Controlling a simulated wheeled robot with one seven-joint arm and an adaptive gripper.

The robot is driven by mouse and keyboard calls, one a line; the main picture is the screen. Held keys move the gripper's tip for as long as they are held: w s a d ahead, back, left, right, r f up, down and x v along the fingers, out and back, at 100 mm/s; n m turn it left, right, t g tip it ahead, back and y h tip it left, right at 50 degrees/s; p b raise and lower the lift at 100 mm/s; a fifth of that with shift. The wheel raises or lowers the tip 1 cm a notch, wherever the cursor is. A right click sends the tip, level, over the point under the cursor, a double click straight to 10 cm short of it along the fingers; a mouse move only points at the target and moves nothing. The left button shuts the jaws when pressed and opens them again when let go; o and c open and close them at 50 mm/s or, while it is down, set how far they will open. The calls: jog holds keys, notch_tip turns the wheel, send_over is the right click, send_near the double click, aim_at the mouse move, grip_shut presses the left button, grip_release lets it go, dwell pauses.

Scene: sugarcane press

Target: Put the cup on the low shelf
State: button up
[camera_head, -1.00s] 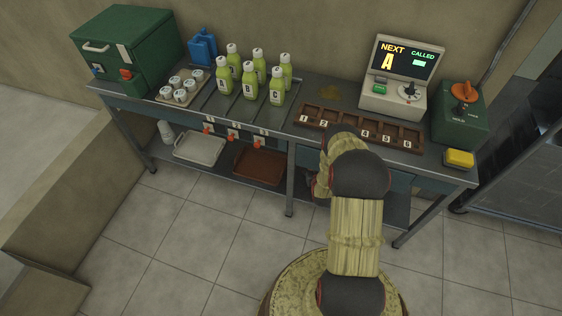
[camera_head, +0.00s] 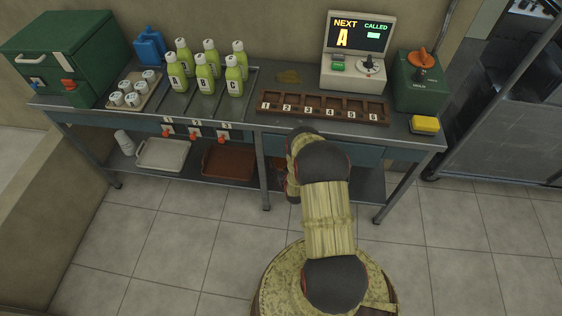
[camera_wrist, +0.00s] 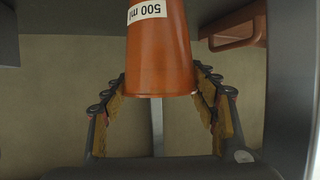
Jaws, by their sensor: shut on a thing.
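The cup (camera_wrist: 160,55) is orange with a white "500 ml" label and fills the upper middle of the wrist view. My gripper (camera_wrist: 160,85) is shut on it, with padded fingers on both sides. In the head view my arm hides the gripper and cup, in front of the table's right half. The low shelf (camera_head: 370,184) is the grey board under the table. I cannot tell whether the cup touches it.
A white tray (camera_head: 163,154), a brown tray (camera_head: 229,163) and white cups (camera_head: 124,142) stand on the low shelf's left half. A table leg (camera_head: 263,175) stands left of my arm. Bottles, a numbered rack (camera_head: 322,107) and a screen unit (camera_head: 353,65) are above.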

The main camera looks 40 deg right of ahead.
jog(key=o, duration=2)
jog(key=p+v, duration=0.4)
jog(key=v, duration=0.8)
